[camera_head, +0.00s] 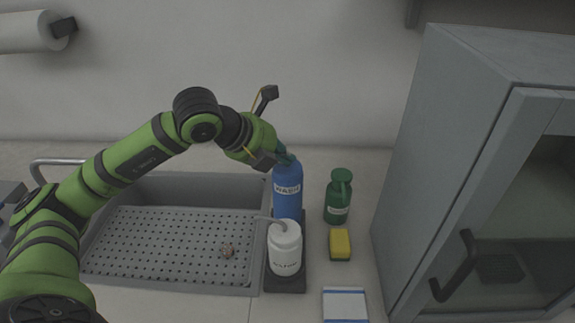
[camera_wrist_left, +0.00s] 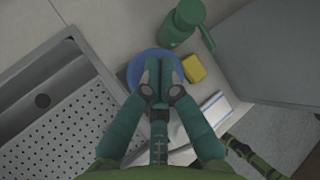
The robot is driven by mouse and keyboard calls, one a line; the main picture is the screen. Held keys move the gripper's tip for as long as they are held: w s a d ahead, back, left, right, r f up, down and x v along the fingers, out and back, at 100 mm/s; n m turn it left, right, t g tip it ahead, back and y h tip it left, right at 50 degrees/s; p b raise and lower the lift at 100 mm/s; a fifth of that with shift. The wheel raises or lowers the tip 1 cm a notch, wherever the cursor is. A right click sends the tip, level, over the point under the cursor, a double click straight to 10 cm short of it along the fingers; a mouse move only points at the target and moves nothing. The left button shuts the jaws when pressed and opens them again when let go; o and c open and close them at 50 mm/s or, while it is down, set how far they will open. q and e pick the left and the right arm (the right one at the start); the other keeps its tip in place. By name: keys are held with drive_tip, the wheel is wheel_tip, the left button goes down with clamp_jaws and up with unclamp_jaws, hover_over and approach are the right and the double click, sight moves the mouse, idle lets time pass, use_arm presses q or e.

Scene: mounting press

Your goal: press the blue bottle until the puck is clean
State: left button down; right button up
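The blue bottle (camera_head: 288,192), labelled WASH, stands upright on a dark stand beside the sink. My left gripper (camera_head: 286,158) points down at its top, with the fingertips at the pump head. In the left wrist view the fingers (camera_wrist_left: 160,68) are close together over the blue bottle (camera_wrist_left: 136,72) and hide its pump head. I cannot tell whether the head is pushed down.
A white pump bottle (camera_head: 285,250) stands in front of the blue one, its spout pointing towards the sink (camera_head: 160,276). A green bottle (camera_head: 338,200), yellow sponge (camera_head: 340,243) and blue-white pad (camera_head: 345,305) lie to the right. A grey cabinet (camera_head: 440,150) stands farther right.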

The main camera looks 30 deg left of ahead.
sight(284, 167)
use_arm(q)
drive_tip(key=shift+f, duration=0.15)
idle(0.4)
drive_tip(key=shift+r+p, duration=0.35)
drive_tip(key=shift+r, duration=0.55)
drive_tip(key=shift+r+p, duration=1.7)
drive_tip(key=shift+r, duration=0.85)
drive_tip(key=shift+f, duration=0.1)
